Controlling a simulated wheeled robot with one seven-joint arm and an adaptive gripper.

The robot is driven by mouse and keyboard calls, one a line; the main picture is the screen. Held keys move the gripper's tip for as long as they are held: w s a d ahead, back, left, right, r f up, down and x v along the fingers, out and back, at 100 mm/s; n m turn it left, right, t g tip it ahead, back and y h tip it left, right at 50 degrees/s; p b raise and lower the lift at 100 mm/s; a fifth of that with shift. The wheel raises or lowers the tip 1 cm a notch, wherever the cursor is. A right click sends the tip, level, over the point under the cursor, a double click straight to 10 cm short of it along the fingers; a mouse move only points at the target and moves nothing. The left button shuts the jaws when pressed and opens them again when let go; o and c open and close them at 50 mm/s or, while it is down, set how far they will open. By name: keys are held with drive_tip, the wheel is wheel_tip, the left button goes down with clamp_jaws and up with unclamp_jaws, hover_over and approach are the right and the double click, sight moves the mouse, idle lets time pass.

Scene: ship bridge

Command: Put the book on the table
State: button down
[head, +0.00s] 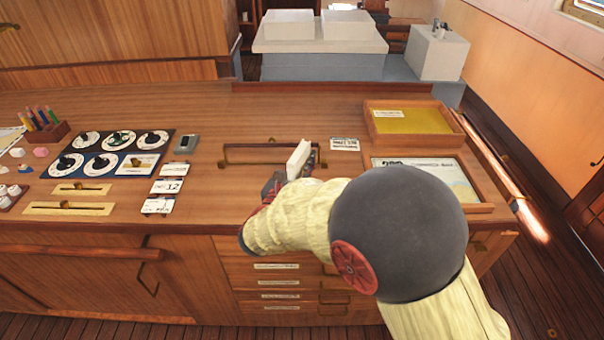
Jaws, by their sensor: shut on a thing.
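A narrow pale object, likely the book (299,158), stands on edge at my gripper (287,182) in the head view. My gripper is shut on it, over the front middle of the wooden table top (245,112). My arm comes in from the lower right and hides part of the gripper and the table's front edge. I cannot tell whether the book touches the wood.
Dial panels (112,152) and a grey device (186,143) lie to the left, with cards (163,186) nearby. A wooden tray (455,130) and a framed chart (430,175) lie to the right. The back middle of the table is bare.

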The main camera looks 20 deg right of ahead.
drive_tip(key=shift+w+a+f, duration=0.1)
drive_tip(key=shift+f, duration=0.15)
drive_tip(key=f, duration=0.1)
drive_tip(key=f+b, duration=0.1)
drive_tip(key=f, duration=0.1)
drive_tip(key=shift+w+a+f, duration=0.15)
drive_tip(key=shift+w+f, duration=0.05)
drive_tip(key=shift+f, duration=0.05)
drive_tip(key=shift+r, duration=0.1)
drive_tip(key=c, duration=1.7)
unclamp_jaws()
drive_tip(key=shift+f+b, duration=0.2)
drive_tip(key=shift+b, duration=0.1)
drive_tip(key=shift+c, duration=0.2)
